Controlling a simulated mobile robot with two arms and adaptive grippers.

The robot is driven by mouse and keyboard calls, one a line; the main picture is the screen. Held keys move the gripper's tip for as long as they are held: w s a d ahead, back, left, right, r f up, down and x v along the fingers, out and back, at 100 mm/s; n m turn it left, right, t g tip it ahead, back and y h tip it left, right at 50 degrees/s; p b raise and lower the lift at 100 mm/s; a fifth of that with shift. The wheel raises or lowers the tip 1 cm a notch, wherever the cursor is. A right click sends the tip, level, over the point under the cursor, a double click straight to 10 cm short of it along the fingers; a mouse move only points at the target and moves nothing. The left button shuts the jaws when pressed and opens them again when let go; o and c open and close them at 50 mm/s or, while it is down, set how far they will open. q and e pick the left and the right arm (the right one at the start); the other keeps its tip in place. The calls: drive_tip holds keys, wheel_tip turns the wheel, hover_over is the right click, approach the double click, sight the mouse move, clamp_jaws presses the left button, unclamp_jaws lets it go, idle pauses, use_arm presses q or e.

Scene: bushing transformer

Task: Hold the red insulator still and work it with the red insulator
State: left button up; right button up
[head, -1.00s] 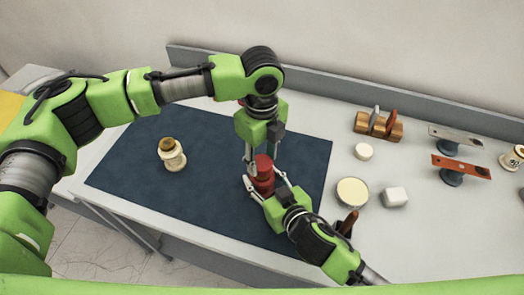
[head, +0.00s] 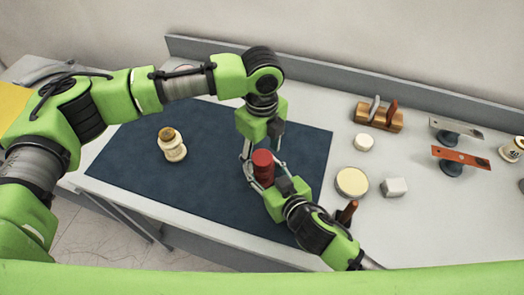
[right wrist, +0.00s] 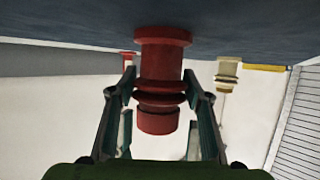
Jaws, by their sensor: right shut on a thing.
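The red insulator (head: 263,169) stands upright on the dark blue mat (head: 215,131), near its right side. My right gripper (head: 267,178) comes in low from the lower right, with its fingers on either side of the red insulator. In the right wrist view, the red insulator (right wrist: 160,84) sits between the two fingers (right wrist: 160,90), with the mat at the top of the picture. My left gripper (head: 262,151) points down just above the red insulator, its fingers spread apart. Its fingertips are partly hidden, and I cannot tell whether they touch the insulator.
A cream insulator (head: 172,146) stands on the mat to the left. Right of the mat are a round cream-topped container (head: 352,183), a white block (head: 394,187), a small white disc (head: 364,142), a wooden rack (head: 378,118) and two stands with plates (head: 461,159).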

use_arm(q)
drive_tip(key=shift+r, duration=0.1)
use_arm(e)
drive_tip(key=shift+f, duration=0.1)
drive_tip(key=o, duration=1.5)
use_arm(q)
wheel_tip(320, 180, up, 12)
use_arm(e)
drive_tip(key=v, duration=1.2)
drive_tip(key=shift+d, duration=0.1)
